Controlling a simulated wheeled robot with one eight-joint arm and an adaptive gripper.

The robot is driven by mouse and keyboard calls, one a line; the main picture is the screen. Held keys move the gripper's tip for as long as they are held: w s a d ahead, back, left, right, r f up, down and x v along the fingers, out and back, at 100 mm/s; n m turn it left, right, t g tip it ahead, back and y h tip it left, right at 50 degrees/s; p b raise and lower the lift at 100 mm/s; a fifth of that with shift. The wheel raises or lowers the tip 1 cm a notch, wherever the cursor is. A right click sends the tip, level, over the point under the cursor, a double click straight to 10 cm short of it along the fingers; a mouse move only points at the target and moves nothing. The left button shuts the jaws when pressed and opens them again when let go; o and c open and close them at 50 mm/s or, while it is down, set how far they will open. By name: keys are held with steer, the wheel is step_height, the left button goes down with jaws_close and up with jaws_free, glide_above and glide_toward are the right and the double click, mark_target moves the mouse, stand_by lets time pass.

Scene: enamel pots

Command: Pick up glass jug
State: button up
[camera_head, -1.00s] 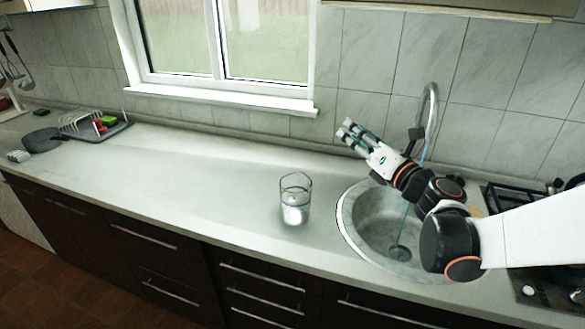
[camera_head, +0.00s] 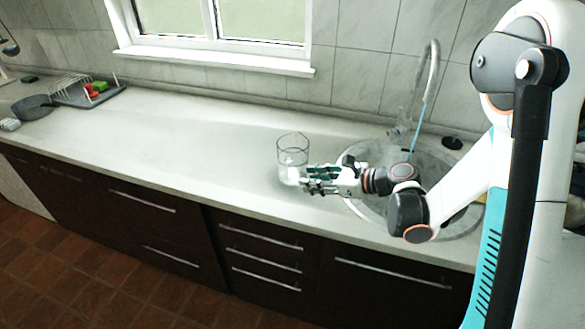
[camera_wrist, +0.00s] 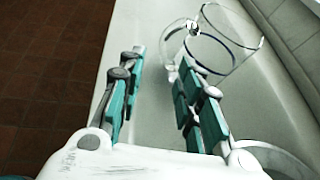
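The glass jug (camera_head: 292,150) is clear and stands upright on the countertop, left of the sink, in the head view. In the wrist view the jug (camera_wrist: 232,45) is at the top right, with its handle (camera_wrist: 172,42) pointing left. My gripper (camera_head: 308,180) is low over the counter at the jug's lower right side. In the wrist view my gripper (camera_wrist: 158,70) is open with nothing between its fingers. The right finger lies close to the jug and overlaps part of it; I cannot tell whether they touch.
The round sink (camera_head: 375,155) with its tall faucet (camera_head: 430,90) lies right of the jug. A dish rack (camera_head: 85,92) and a dark pan (camera_head: 35,106) stand at the far left. The countertop (camera_head: 180,135) between is clear. The window sill (camera_head: 210,60) is behind.

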mark_target(291, 165)
steer(key=x, duration=0.2)
steer(key=b+x, duration=0.1)
steer(key=x, duration=0.2)
steer(key=b+x, duration=0.1)
steer(key=x, duration=0.1)
steer(key=shift+w+a+r, duration=0.2)
steer(key=shift+a+r, duration=0.05)
steer(key=shift+r, duration=0.05)
jaws_close()
steer(key=shift+r, duration=0.1)
